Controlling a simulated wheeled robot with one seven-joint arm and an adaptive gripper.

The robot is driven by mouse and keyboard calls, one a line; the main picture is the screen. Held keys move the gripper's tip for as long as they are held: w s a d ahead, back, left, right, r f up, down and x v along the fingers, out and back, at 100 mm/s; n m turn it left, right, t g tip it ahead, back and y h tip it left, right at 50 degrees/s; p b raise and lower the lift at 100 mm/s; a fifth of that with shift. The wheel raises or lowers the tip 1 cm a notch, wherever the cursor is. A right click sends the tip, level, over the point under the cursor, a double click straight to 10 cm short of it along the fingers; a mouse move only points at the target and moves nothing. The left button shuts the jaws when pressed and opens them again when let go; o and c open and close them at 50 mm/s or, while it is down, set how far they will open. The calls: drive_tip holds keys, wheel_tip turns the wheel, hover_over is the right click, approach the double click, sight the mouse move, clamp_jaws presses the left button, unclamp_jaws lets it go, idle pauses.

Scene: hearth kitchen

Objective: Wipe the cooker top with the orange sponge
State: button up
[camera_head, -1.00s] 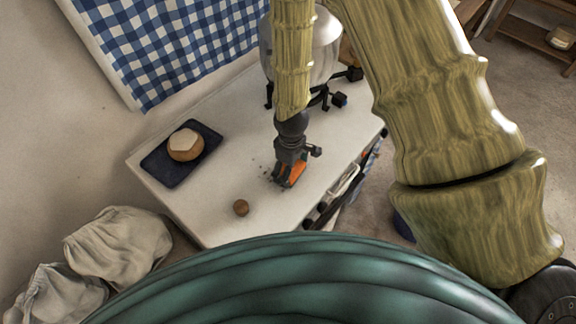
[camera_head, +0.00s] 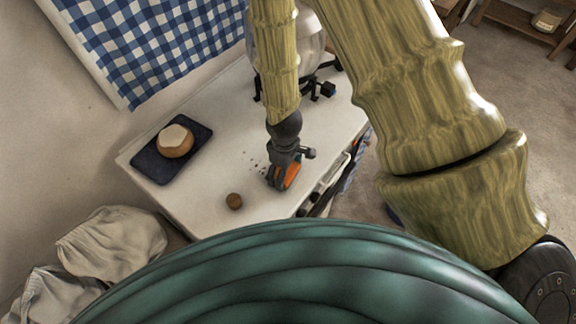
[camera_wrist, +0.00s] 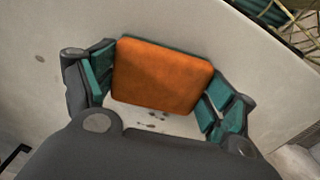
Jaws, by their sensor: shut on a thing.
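My gripper (camera_head: 281,180) is shut on the orange sponge (camera_head: 291,175), low over the white cooker top (camera_head: 215,115). In the wrist view the sponge (camera_wrist: 160,76) sits between the two teal-padded fingers of my gripper (camera_wrist: 160,85). Whether the sponge touches the surface is hard to tell. Small dark crumbs (camera_head: 254,163) lie on the top just left of my gripper. Some dark specks (camera_wrist: 155,120) also show below the sponge in the wrist view.
A dark blue tray (camera_head: 150,166) with a pale-topped brown round thing (camera_head: 176,140) lies to the left. A metal pot (camera_head: 312,50) on black supports stands at the back. Cloth sacks (camera_head: 110,243) sit at lower left.

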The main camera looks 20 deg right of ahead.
sight(243, 150)
drive_tip(key=shift+s+a, duration=0.25)
drive_tip(key=shift+a, duration=0.15)
drive_tip(key=shift+w+a+p, duration=0.1)
drive_tip(key=shift+w+a, duration=1)
drive_tip(key=shift+w, duration=0.85)
drive_tip(key=shift+w+a+p, duration=0.1)
drive_tip(key=shift+w+a, duration=1.05)
drive_tip(key=shift+w, duration=0.8)
drive_tip(key=shift+w+a+p, duration=0.1)
drive_tip(key=shift+w+a, duration=1)
drive_tip(key=shift+w, duration=0.85)
drive_tip(key=shift+w+a+f+b, duration=0.15)
drive_tip(key=shift+w+a, duration=0.3)
drive_tip(key=shift+w, duration=0.25)
drive_tip(key=shift+w+a+r+b, duration=0.15)
drive_tip(key=shift+w+a, duration=0.25)
drive_tip(key=shift+w, duration=0.25)
drive_tip(key=shift+f, duration=0.1)
drive_tip(key=shift+r+p, duration=1.75)
drive_tip(key=shift+r, duration=1.25)
drive_tip(key=shift+w, duration=0.1)
drive_tip(key=shift+r+p, duration=0.55)
drive_tip(key=shift+r, duration=0.95)
